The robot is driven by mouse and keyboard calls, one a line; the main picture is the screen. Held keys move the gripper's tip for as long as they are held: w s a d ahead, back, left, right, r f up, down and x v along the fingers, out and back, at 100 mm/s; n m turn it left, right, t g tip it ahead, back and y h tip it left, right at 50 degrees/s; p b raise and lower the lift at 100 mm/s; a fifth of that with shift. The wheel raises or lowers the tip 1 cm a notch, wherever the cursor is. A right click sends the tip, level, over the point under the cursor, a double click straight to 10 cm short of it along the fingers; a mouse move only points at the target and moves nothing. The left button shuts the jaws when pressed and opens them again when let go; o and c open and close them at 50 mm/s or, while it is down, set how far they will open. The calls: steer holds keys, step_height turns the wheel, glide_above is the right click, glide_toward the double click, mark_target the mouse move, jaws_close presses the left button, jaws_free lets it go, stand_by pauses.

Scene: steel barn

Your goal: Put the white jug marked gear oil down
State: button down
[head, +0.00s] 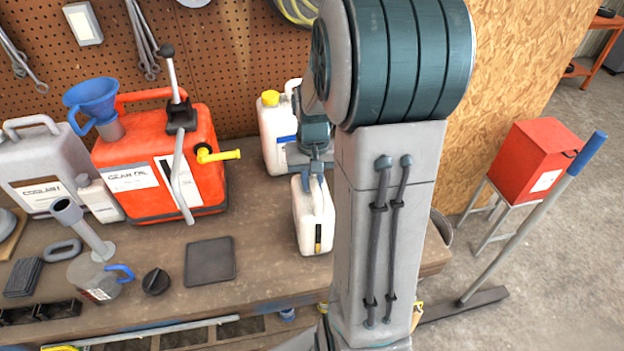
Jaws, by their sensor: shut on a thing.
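A white jug (312,228) hangs upright below my gripper (315,182), which is shut on its top. The jug is over the right part of the workbench (262,275). I cannot tell whether its base touches the bench. The face toward me is narrow, with a dark and yellow strip; no gear oil marking is readable on it. My own arm covers the space just to its right. A second white jug (274,138) with a yellow cap stands behind my gripper, partly hidden by it.
A red can (135,163) labelled gear oil, with a pump and blue funnel (92,98), stands left. A dark square pad (209,261) lies left of the held jug. A black knob (156,281) and clear measuring jug (95,280) are near the front edge. Bare bench shows between pad and jug.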

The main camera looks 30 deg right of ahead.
steer(key=shift+f, duration=0.2)
steer(key=c, duration=1.3)
jaws_free()
steer(key=shift+c, duration=0.2)
steer(key=shift+r, duration=0.1)
step_height(320, 180, up, 11)
steer(key=shift+d+r+b, duration=0.1)
steer(key=shift+r+b, duration=0.1)
steer(key=shift+b, duration=0.35)
steer(key=shift+r, duration=0.3)
steer(key=shift+s+a+r, duration=0.2)
steer(key=shift+a, duration=0.1)
steer(key=s+a+f+n+t, duration=0.2)
steer(key=s+a+n+t, duration=0.2)
steer(key=s+a, duration=0.7)
steer(key=shift+s+a, duration=0.35)
steer(key=shift+s, duration=0.55)
